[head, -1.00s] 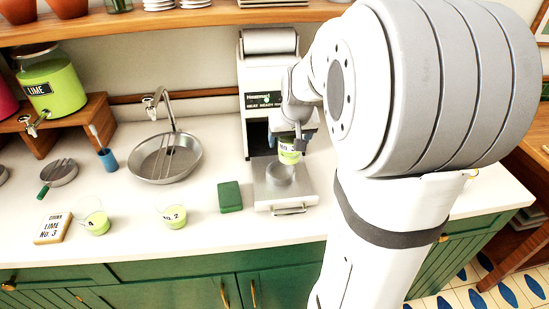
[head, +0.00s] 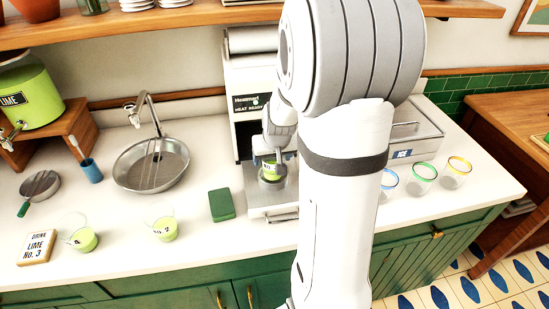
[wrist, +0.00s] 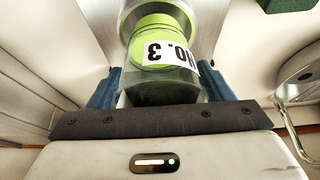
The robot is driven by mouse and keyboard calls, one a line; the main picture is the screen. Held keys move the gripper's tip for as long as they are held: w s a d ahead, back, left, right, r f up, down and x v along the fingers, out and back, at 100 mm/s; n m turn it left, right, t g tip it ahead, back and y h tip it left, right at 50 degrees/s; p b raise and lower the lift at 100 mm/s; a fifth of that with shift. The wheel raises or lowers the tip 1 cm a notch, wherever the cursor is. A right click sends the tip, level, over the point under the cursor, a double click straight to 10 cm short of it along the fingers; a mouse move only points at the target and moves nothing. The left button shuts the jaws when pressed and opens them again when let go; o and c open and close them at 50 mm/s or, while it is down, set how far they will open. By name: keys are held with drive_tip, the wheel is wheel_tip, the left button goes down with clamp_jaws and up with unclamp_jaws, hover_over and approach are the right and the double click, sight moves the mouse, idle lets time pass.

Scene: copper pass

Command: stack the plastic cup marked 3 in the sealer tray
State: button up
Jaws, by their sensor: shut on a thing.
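The plastic cup marked 3 (wrist: 165,50) holds green liquid and is gripped between the blue fingers of my gripper (wrist: 160,84). In the head view, the cup (head: 273,169) is at the round holder of the metal sealer tray (head: 258,199), partly hidden by my gripper (head: 273,158). The cup looks upright and low at the holder; I cannot tell if it rests on the bottom. The white sealer (head: 250,75) stands behind the tray. My arm covers the tray's right side.
A green block (head: 221,205) lies left of the tray. Cups marked 2 (head: 163,229) and 4 (head: 84,239) stand further left by the order sign (head: 37,247). A sink (head: 151,165) is behind. Empty rimmed glasses (head: 422,178) and a metal box (head: 410,140) are right.

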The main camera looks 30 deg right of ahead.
drive_tip(key=shift+f, duration=0.5)
drive_tip(key=shift+f, duration=0.1)
drive_tip(key=shift+f+b, duration=0.25)
drive_tip(key=shift+b, duration=0.1)
drive_tip(key=o, duration=1)
drive_tip(key=shift+r, duration=0.1)
